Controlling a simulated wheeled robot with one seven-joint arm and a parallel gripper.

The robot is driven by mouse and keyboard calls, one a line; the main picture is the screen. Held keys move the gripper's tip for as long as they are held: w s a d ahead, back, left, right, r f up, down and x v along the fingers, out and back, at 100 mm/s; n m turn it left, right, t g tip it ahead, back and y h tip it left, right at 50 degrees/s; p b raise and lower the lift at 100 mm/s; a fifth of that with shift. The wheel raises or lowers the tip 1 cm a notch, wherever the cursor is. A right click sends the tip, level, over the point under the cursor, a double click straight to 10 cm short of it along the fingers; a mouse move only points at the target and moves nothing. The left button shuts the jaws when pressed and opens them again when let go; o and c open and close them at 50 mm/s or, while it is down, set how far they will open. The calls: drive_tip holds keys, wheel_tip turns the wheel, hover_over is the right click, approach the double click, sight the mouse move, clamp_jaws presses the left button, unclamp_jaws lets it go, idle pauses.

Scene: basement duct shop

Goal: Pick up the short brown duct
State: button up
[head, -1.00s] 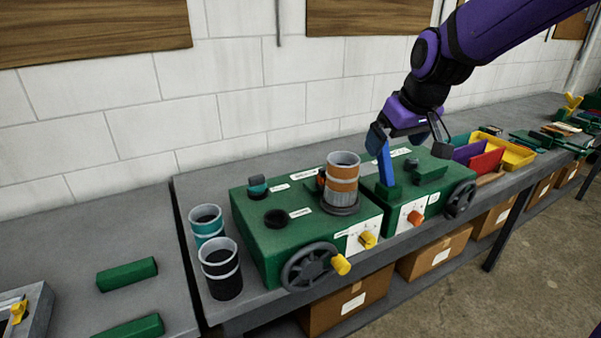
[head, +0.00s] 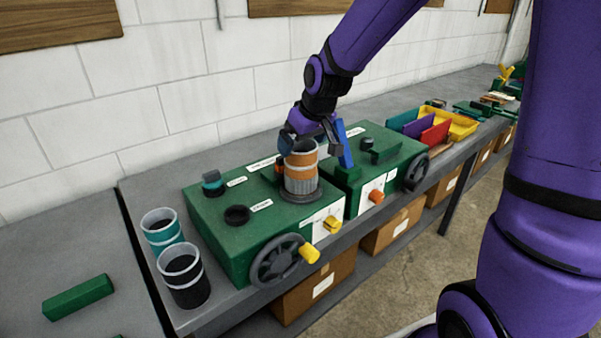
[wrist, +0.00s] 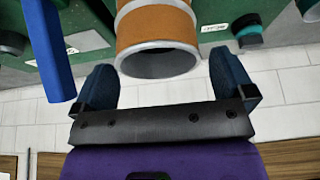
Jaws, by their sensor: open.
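The short brown duct (head: 302,168), grey with orange-brown bands, stands upright on a round dark base on the left green machine. In the wrist view the duct (wrist: 157,30) shows its grey rim and hollow mouth between the open fingers. My gripper (head: 309,142) is open at the duct's upper end. In the wrist view my gripper's fingers (wrist: 163,75) lie on either side of the rim, with a visible gap on each side. The gripper holds nothing. My gripper hides part of the duct's far side.
A blue upright lever (head: 343,145) stands close to the right of the duct. A small teal-banded stub (head: 212,184) and a black stub (head: 237,215) sit on the left green machine (head: 215,240). Teal (head: 162,230) and black (head: 184,277) ducts stand at left.

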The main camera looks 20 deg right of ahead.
sight(299, 151)
drive_tip(key=shift+x, duration=2.15)
drive_tip(key=c, duration=1.1)
drive_tip(key=shift+r, duration=0.1)
